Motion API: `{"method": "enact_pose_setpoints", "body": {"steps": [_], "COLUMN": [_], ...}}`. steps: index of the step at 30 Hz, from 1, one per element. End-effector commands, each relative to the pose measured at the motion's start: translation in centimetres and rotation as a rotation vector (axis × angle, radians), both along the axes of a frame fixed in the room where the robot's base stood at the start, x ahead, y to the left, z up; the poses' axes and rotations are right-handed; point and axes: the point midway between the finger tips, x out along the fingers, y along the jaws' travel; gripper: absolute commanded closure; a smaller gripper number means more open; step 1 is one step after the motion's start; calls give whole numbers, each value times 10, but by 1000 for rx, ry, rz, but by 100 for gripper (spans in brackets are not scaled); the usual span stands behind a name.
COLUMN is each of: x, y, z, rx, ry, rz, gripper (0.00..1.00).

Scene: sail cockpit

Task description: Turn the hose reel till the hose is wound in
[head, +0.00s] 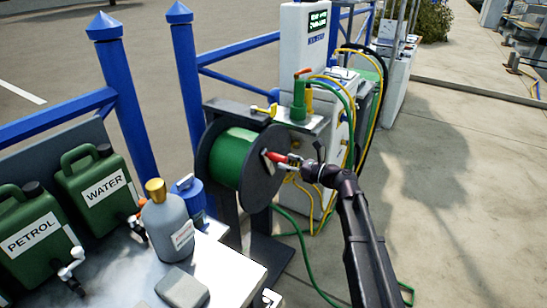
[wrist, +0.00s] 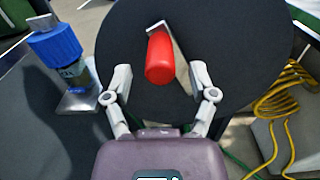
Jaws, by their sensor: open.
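The hose reel (head: 216,152) stands in the middle of the head view, with green hose wound on its drum between dark round flanges. A green length of hose (head: 299,238) runs from the reel's area down onto the ground. The near flange (wrist: 240,35) fills the top of the wrist view. A red crank handle (wrist: 160,57) sticks out from it toward my gripper. My gripper (wrist: 160,82) is open, one finger on each side of the handle and apart from it. In the head view, my gripper (head: 295,163) is at the red handle, right of the reel.
A white dispenser (head: 303,50) with yellow and green hoses stands behind the reel. Open paving (head: 460,200) lies to the right.

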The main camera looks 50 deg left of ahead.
Motion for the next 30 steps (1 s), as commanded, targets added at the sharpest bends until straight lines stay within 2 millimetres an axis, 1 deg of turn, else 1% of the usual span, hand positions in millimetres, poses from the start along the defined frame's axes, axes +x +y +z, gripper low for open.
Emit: {"method": "enact_pose_setpoints", "body": {"steps": [1,3,9,15,25,26,27,29,30], "x": [-3,-7,-16,-20,-21,-21,-21,-21,-21], "y": [9,19,39,47,48,48,48,48,48], "z": [0,0,0,0,0,0,0,0,0], "rx": [0,0,0,0,0,0,0,0,0], "ry": [0,0,0,0,0,0,0,0,0], "rz": [2,1,0,0,0,0,0,0,0], "gripper": [26,26,26,26,26,35,47,65,77]}}
